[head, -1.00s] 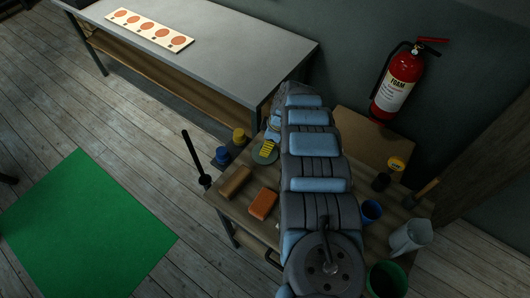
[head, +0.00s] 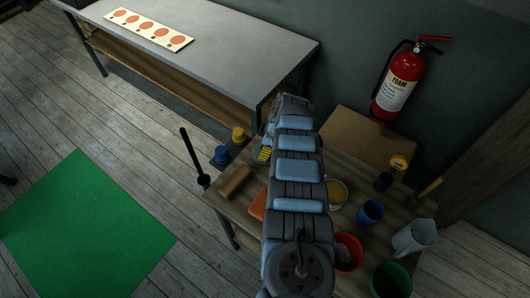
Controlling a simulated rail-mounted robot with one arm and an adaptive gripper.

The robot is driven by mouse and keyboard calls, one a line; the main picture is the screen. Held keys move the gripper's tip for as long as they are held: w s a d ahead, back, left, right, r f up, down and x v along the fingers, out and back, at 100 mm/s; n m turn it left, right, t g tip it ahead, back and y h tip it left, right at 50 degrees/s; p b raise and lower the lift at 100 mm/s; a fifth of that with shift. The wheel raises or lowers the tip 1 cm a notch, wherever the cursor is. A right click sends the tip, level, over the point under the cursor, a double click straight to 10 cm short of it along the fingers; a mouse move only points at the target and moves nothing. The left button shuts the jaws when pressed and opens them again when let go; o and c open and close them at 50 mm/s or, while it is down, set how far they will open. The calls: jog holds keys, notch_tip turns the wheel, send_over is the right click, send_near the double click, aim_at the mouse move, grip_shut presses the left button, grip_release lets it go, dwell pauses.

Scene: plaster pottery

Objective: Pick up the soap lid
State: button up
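I cannot pick out the soap lid for certain. A black container with a yellow top (head: 397,164) stands at the right of the wooden table. A blue-topped pot (head: 221,155) and a yellow-topped pot (head: 238,136) stand at the left end. My arm reaches over the table toward its far left. Its wrist is near a small yellow-and-black striped piece over a greenish round thing. My gripper's fingers are not clear here, being small, dark and partly behind the arm; I cannot see whether they hold anything.
The wooden table (head: 335,231) also bears a tan block (head: 234,181), an orange block (head: 258,204), a yellow-filled bowl (head: 337,193), a red bowl (head: 349,252), a blue cup (head: 371,211), a grey jug (head: 414,237) and a green bucket (head: 390,280). A grey-topped bench (head: 230,60) stands behind.

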grip_shut()
dwell(0.3)
